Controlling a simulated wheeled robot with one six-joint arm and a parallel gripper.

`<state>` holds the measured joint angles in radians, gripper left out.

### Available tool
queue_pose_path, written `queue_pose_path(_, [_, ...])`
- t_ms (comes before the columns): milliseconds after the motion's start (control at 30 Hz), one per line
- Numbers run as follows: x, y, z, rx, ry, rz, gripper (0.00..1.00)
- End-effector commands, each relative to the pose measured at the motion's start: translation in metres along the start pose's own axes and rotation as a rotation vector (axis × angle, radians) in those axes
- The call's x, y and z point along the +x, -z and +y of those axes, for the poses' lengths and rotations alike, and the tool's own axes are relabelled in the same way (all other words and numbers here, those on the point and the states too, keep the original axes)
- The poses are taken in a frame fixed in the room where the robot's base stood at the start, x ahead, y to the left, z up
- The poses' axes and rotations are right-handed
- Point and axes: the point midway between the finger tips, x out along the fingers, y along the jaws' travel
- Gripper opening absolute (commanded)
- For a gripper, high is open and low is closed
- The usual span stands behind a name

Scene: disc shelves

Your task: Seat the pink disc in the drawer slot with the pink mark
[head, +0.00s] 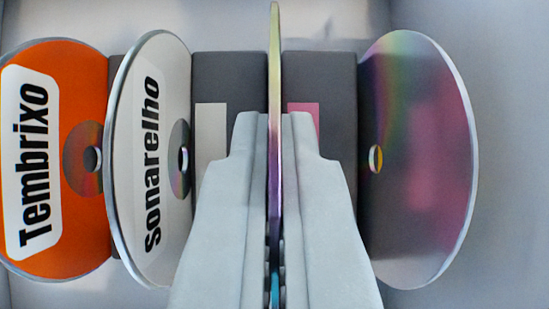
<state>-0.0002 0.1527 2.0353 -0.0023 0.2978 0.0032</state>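My gripper (273,125) is shut on a thin disc (274,60) seen edge-on and upright. Its label face is hidden, but a pink tint shows on its rim and a pink reflection shows in the shiny disc at right. Behind it are dark grey blocks, with the pink mark (304,110) just right of the held disc, partly covered by my right finger. The held disc lines up with the narrow gap between the grey block left (228,75) and the grey block right (322,75). I cannot tell how deep it sits there.
An orange disc "Tembrixo" (80,70) and a white disc "sonarelho" (145,60) stand upright at left. A shiny, iridescent disc (425,120) stands close at right. A pale mark (210,120) is left of the held disc. Side clearance is small.

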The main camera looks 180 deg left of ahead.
Motion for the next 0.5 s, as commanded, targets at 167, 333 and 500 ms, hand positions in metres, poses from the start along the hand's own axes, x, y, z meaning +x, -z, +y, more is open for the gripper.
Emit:
queue_pose_path(167, [0.0030, -0.0022, 0.0000, 0.000, 0.000, 0.000, 0.00])
queue_pose_path(333, [0.0056, -0.0040, 0.0000, 0.000, 0.000, 0.001, 0.00])
queue_pose_path(500, [0.0082, -0.0060, 0.0000, 0.000, 0.000, 0.001, 0.00])
